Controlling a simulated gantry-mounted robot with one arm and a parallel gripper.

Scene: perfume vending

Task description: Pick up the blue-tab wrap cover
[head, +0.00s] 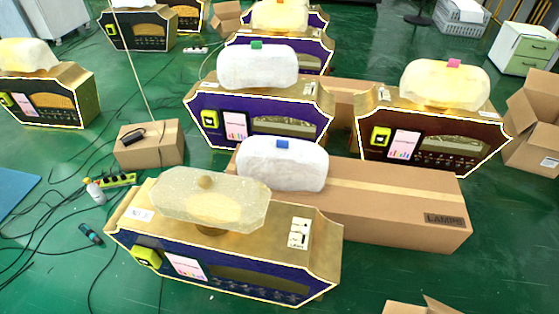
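The blue-tab wrap cover (283,168) is a white, rounded, plastic-like cover with a small blue tab (282,144) on its top. It rests on the left part of a long cardboard box (400,195) marked "LAMPS". My gripper is not in view.
A purple machine (262,120) with a green-tab cover (258,67) is behind. A dark red machine (440,137) with a pink-tab cover (445,85) is at right. Cables (65,200) lie left.

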